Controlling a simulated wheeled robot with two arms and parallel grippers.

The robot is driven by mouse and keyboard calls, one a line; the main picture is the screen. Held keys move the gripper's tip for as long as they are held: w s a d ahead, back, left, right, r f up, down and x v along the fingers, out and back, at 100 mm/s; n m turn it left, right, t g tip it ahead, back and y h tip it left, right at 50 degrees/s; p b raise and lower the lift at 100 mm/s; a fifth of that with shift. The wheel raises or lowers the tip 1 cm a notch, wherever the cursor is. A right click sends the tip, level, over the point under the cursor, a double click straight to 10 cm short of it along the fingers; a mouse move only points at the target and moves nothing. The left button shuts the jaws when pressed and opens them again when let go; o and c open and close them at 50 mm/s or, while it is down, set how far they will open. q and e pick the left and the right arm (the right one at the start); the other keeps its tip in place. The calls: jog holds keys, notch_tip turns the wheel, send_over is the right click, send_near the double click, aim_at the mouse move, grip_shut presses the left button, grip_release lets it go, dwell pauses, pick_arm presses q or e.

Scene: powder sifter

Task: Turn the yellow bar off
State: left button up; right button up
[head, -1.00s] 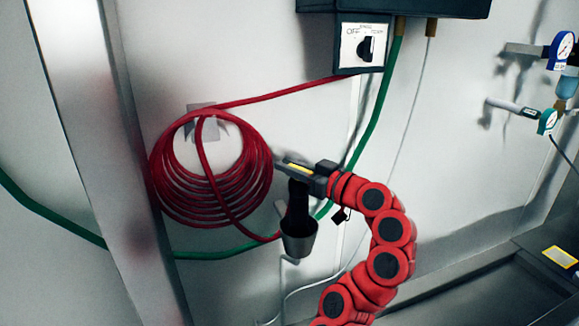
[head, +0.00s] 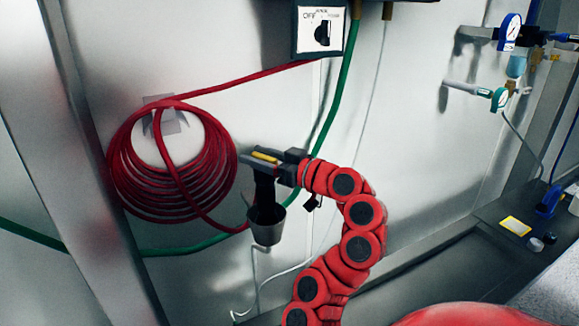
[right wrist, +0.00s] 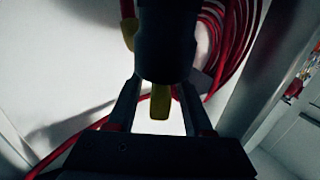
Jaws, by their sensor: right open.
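The yellow bar (head: 266,156) shows as a short yellow strip at my right gripper (head: 250,160) in the head view. In the right wrist view the yellow bar (right wrist: 160,102) lies between the two spread fingers of my right gripper (right wrist: 163,88), with gaps on both sides. A dark cylindrical body (right wrist: 167,45) stands just beyond it and hides part of the bar. In the head view a dark fitting with a grey cup-shaped end (head: 266,228) hangs below the gripper. My left gripper is not in view.
A coiled red hose (head: 122,165) hangs on the wall left of the gripper. A switch panel marked OFF (head: 306,42) is above. A green hose (head: 332,115) runs down behind. Gauges (head: 509,31) are at right, above a dark ledge (head: 440,245).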

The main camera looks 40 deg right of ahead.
jog(key=v, duration=1.6)
jog(key=shift+b, duration=0.3)
